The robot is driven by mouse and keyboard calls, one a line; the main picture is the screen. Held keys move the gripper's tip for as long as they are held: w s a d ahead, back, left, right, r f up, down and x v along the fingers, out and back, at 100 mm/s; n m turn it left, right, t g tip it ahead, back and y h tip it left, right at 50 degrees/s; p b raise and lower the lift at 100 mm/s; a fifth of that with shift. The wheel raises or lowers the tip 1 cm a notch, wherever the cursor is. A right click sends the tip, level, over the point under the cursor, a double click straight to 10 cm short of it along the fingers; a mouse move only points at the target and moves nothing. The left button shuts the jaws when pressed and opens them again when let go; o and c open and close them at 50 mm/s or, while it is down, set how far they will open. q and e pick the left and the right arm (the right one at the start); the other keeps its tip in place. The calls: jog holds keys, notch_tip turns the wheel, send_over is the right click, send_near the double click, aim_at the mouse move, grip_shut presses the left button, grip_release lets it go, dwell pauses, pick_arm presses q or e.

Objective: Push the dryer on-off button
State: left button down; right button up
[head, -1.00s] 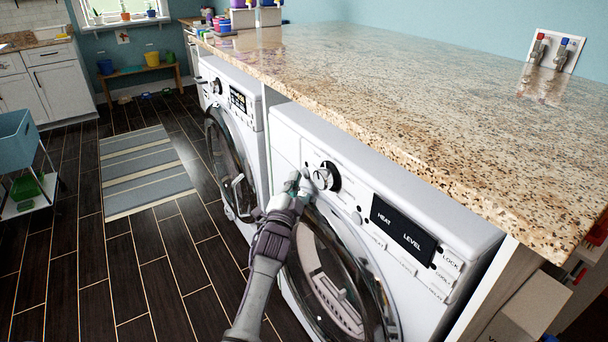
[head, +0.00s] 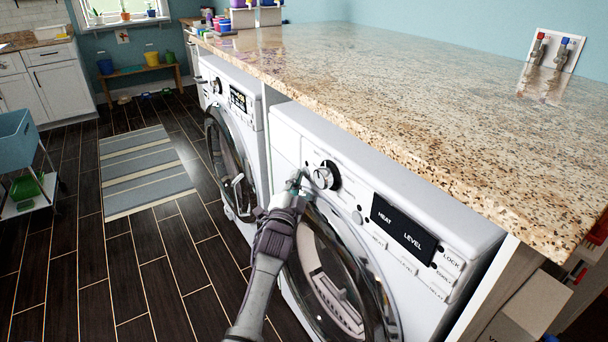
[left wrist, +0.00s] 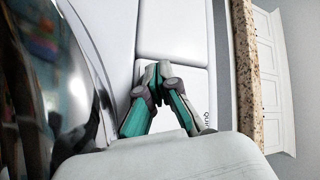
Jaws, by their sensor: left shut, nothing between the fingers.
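The dryer (head: 290,125) is the nearer white front-loading machine, with a round silver dial (head: 326,175) and a black panel (head: 402,228) reading HEAT LEVEL. A small round button (head: 357,217) sits between dial and panel. I cannot tell which control is the on-off button. My left gripper (head: 297,178) is shut and empty, just left of the dial at the dryer's front. In the left wrist view its fingertips (left wrist: 156,70) meet in front of white panels with a seam; contact is unclear. My right gripper is not in view.
A granite counter (head: 400,110) overhangs both machines. A second white front-loader (head: 232,85) stands to the left. The dark floor has free room left, with a striped rug (head: 145,170).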

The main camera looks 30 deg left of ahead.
pick_arm(q)
jog(key=shift+w+d, duration=0.1)
jog(key=shift+w, duration=0.15)
dwell(0.4)
jog(key=shift+s, duration=0.3)
jog(key=shift+s+a, duration=0.2)
jog(key=shift+p, duration=0.35)
jog(key=s+a+p, duration=0.2)
jog(key=s, duration=0.1)
jog(key=s+a+p, duration=0.1)
jog(key=s, duration=0.1)
